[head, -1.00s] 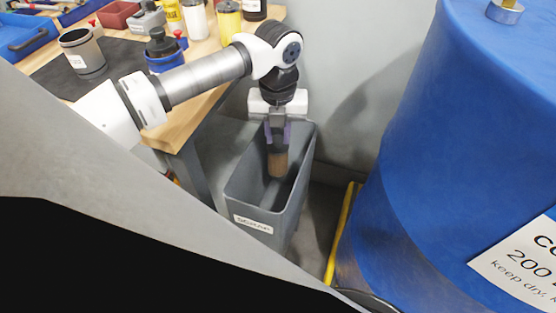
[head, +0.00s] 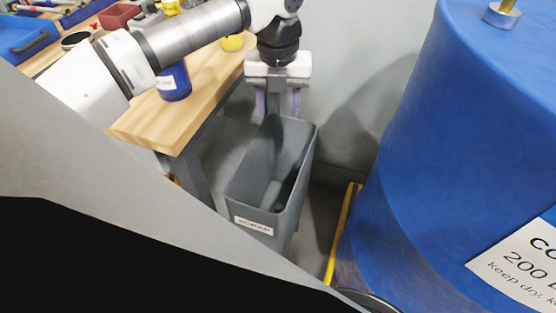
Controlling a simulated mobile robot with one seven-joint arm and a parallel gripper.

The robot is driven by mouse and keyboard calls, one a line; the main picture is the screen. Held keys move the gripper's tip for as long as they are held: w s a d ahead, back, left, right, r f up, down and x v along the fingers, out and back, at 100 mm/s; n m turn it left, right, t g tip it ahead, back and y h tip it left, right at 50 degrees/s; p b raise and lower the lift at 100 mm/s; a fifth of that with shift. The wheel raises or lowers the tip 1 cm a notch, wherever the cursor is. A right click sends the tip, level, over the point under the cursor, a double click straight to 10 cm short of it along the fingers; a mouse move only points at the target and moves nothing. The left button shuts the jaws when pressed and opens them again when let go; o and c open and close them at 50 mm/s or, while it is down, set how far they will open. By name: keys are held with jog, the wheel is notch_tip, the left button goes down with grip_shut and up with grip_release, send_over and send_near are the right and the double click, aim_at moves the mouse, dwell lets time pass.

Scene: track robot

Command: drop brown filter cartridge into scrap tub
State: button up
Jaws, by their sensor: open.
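The scrap tub (head: 303,165) is a tall grey open bin with a white label, standing on the floor beside the workbench. My gripper (head: 278,104) is above the tub's far end, pointing down. Its purple-padded fingers are spread wide with nothing between them. The brown filter cartridge is not visible now. The tub's near wall hides part of its bottom, where only dark shapes show, so I cannot tell what lies there.
A wooden workbench (head: 190,118) at the left holds a blue container (head: 174,83) near its edge, with several other items behind. A large blue drum (head: 450,130) fills the right. A yellow bar (head: 343,232) stands between drum and tub.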

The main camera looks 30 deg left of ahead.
notch_tip(320, 180, up, 5)
jog(key=shift+r, duration=0.1)
dwell(0.6)
